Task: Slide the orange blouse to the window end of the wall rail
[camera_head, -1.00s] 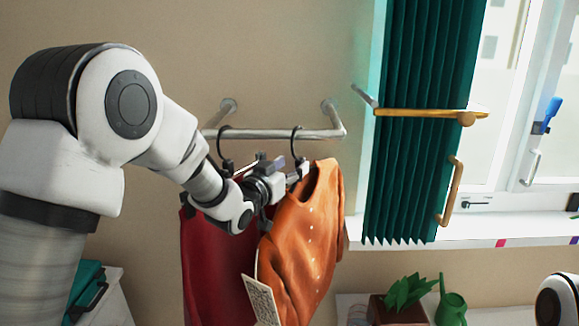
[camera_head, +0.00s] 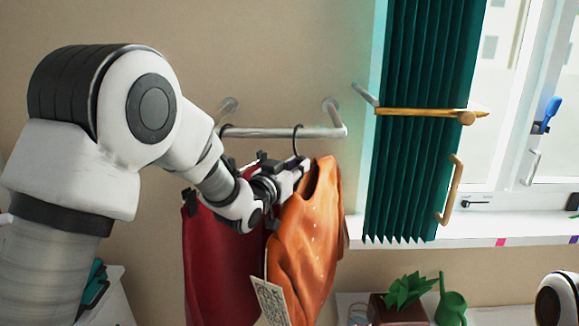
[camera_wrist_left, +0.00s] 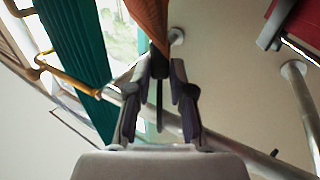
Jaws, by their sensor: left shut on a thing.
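The orange blouse (camera_head: 308,235) hangs by a dark hook (camera_head: 297,138) on the metal wall rail (camera_head: 270,132), close to the rail's right end, the side toward the window. My left gripper (camera_head: 303,167) is shut at the top of the blouse, just below the hook, apparently on its hanger. The exact grip is partly hidden. A white part at the lower right of the head view may be my right arm; its gripper is out of view.
A red garment (camera_head: 222,255) hangs left of the blouse, partly behind my arm. Right of the rail are a green curtain (camera_head: 405,130), a wooden rod (camera_head: 425,112) and the window (camera_head: 500,120). A plant (camera_head: 405,292) and a green watering can (camera_head: 452,305) stand below.

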